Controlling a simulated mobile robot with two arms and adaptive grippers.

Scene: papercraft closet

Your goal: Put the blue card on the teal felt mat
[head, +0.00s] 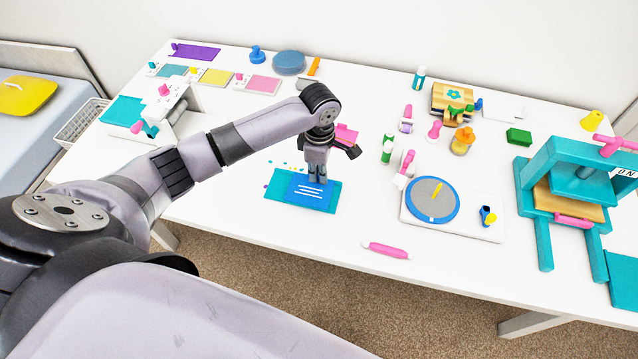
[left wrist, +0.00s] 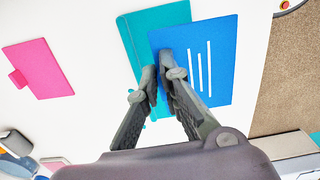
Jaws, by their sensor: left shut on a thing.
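The blue card (head: 307,196) with white lines is in front of me near the table's front edge. It overlaps a flat teal mat (head: 273,187), which shows past its sides. My left gripper (head: 317,180) points down and is shut on the card. In the left wrist view the fingertips (left wrist: 164,72) meet at the left edge of the blue card (left wrist: 222,48), and the teal mat (left wrist: 140,32) lies partly under it. I cannot tell whether the card touches the mat. My right gripper is not in view.
A pink card (head: 346,133) lies behind my gripper. A turntable (head: 432,199) on a white board and a teal press (head: 542,215) stand to the right. A pink roller (head: 387,250) lies near the front edge. Another teal sheet (head: 122,109) lies at left.

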